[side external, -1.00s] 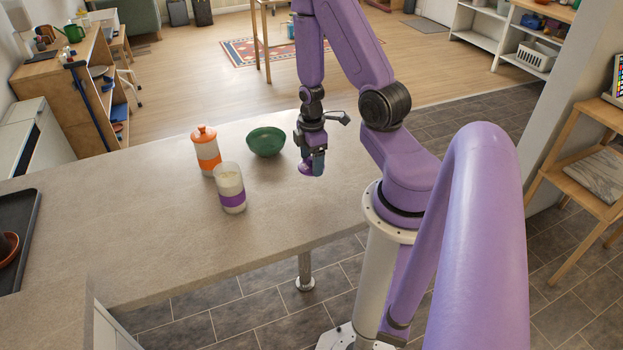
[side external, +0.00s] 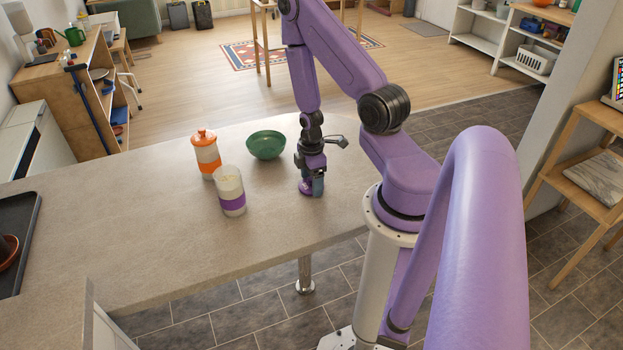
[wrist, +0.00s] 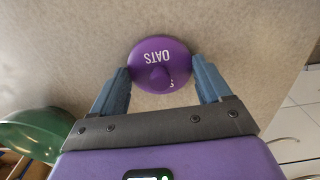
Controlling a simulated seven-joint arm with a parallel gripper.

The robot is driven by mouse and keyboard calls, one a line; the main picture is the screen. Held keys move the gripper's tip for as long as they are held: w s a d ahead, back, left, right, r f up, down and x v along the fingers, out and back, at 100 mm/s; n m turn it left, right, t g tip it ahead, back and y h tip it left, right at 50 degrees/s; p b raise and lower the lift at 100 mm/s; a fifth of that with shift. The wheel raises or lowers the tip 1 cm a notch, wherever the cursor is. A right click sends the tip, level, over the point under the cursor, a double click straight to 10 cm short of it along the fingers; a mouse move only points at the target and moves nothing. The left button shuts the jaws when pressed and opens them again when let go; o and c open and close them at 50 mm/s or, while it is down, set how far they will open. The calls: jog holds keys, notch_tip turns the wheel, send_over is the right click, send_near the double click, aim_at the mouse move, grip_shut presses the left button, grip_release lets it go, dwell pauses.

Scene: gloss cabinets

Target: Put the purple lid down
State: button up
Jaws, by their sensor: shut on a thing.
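The purple lid (wrist: 160,52) is round with a knob and white lettering that reads "OATS". My gripper (wrist: 163,80) is shut on the lid, with a blue-grey finger at each side of it. In the side external view my gripper (side external: 311,190) is low over the right part of the counter, and a purple edge of the lid (side external: 304,187) shows beside the fingers. The lid is at or very close to the counter surface; I cannot tell if it touches. A jar with a purple band (side external: 231,190) stands without a lid to the left.
A jar with an orange lid (side external: 205,154) stands behind the purple-banded jar. A green bowl (side external: 266,145) is behind and left of my gripper. The counter (side external: 160,240) is clear in front, and its front edge is near my gripper.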

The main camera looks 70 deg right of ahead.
jog(key=o, duration=1)
jog(key=shift+f, duration=0.1)
jog(key=shift+c, duration=0.2)
